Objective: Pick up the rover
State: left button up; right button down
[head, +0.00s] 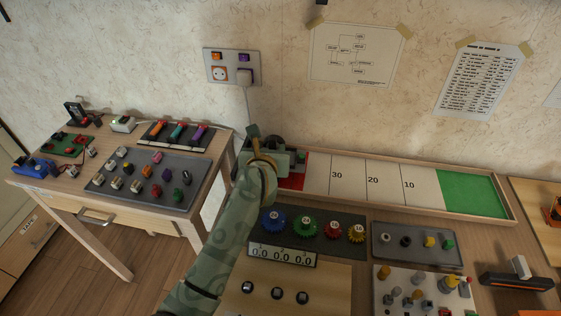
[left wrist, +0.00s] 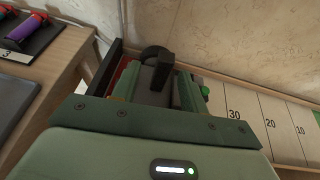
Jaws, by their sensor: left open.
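The rover, as far as I can tell, is the partly hidden thing with a dark round wheel (head: 273,143) at the red left end of the long track. The same dark wheel shows in the left wrist view (left wrist: 155,52), behind a black finger. Much of the rover's body is hidden by my left gripper. My right gripper is not in view.
The track (head: 385,186) has fields marked 30, 20 and 10 and a green right end (head: 472,194). In front lie a dark board with coloured gears (head: 306,226) and a grey tray (head: 415,245). A side table (head: 226,150) with several small parts stands left, beyond a gap.

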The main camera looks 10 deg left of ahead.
aim_at(272, 147)
pick_arm(q)
jog(key=x, duration=0.2)
jog(key=b+x, duration=0.1)
jog(key=shift+w+d+f, duration=0.15)
jog(key=shift+w+f, duration=0.1)
jog(key=shift+f, duration=0.1)
jog(key=shift+r, duration=0.15)
jog(key=shift+s, duration=0.1)
jog(key=c, duration=0.8)
grip_shut()
jog(key=shift+r, duration=0.1)
notch_tip(272, 147, up, 10)
jog(key=p, duration=0.4)
